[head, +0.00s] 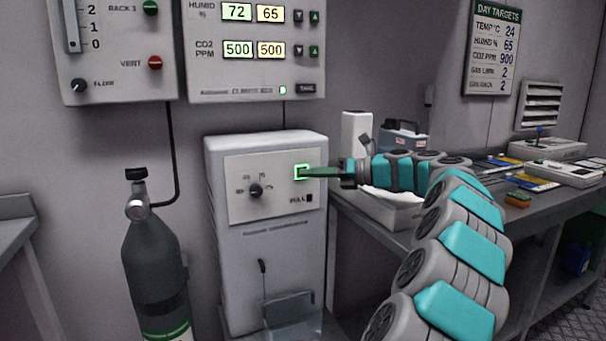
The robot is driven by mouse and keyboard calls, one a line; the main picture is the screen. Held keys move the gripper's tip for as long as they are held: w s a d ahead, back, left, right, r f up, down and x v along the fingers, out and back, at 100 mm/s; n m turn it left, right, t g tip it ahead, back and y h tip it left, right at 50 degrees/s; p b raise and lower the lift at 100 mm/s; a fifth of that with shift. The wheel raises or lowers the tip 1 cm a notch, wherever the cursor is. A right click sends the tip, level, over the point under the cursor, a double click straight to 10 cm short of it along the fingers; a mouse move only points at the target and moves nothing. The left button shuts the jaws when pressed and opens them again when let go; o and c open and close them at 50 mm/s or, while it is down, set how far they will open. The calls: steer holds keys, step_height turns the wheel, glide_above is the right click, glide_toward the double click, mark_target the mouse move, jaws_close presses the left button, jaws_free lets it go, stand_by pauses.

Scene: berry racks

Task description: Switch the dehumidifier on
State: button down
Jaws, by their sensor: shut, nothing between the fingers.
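The dehumidifier (223,287) is a pale grey box below the climate box, with a control panel (275,210) on its front. The panel has a black knob (256,191) at left and a small dark square by the label "FULL" at lower right. My gripper (308,172) is shut and empty. It reaches in from the right, with its tip over the green-rimmed button. The tip appears to touch the button, and it hides part of the button's face.
The climate box (255,92) hangs above, its displays reading 72, 65 and 500, 500. A gas cylinder (153,262) stands at left. A clear tank (290,312) is at the dehumidifier's lower front. A bench (350,212) with instruments is at right. A targets sign (491,47) hangs behind.

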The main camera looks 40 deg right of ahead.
steer(key=shift+s, duration=0.1)
steer(key=shift+s+a, duration=0.25)
steer(key=shift+s, duration=0.5)
steer(key=s, duration=0.2)
steer(key=s+a, duration=0.1)
steer(key=s, duration=0.2)
stand_by(0.3)
steer(key=shift+w, duration=0.1)
